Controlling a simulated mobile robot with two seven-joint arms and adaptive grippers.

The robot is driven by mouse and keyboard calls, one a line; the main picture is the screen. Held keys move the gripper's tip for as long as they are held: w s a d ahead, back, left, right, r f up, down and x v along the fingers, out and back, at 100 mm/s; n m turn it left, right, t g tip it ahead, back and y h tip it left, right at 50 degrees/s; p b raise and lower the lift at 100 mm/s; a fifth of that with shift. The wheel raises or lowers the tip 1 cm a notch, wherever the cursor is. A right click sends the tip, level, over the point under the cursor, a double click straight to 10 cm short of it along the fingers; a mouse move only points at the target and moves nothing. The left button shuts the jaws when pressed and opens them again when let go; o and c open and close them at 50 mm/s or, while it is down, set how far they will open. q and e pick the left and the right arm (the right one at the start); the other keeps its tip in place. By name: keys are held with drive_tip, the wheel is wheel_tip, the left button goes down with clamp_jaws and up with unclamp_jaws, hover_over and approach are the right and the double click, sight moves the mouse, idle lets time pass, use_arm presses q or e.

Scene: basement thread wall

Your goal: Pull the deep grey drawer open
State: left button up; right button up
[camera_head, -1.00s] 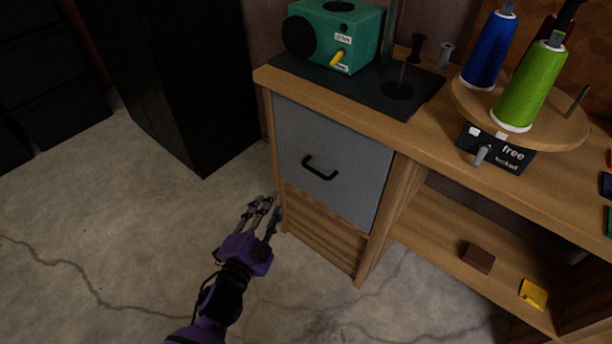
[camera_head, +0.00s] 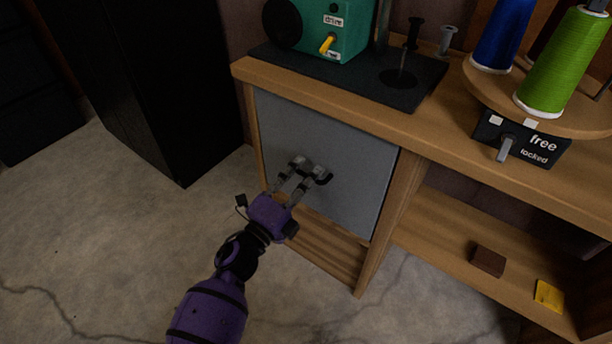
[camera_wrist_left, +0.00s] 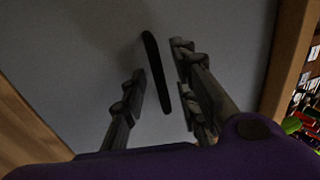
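The deep grey drawer (camera_head: 350,145) is set in the wooden bench, its front flush with the frame, so it looks shut. Its black bar handle (camera_wrist_left: 155,72) shows whole in the left wrist view; in the head view my fingers cover most of it. My left gripper (camera_head: 308,170) is at the handle. In the left wrist view its fingers (camera_wrist_left: 160,66) are spread, one on the left of the bar and a pair on the right, with gaps between them and the bar. My right gripper is in neither view.
On the bench top stand a teal box (camera_head: 345,28) with a yellow lever, a dark mat (camera_head: 350,72), and a round wooden stand (camera_head: 480,85) with thread cones. A black cabinet (camera_head: 140,80) stands left. The concrete floor (camera_head: 130,230) before the drawer is clear.

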use_arm(q)
drive_tip(key=shift+w+d, duration=0.1)
drive_tip(key=shift+w, duration=0.05)
drive_tip(key=shift+c, duration=0.4)
clamp_jaws()
drive_tip(key=r+p+v, duration=0.2)
drive_tip(key=v, duration=1)
drive_tip(key=r+p+v, duration=0.2)
drive_tip(key=p+v, duration=0.1)
drive_tip(key=v, duration=0.9)
drive_tip(key=shift+s+a+r, duration=0.2)
drive_tip(key=shift+s+a, duration=0.25)
drive_tip(key=shift+s, duration=0.15)
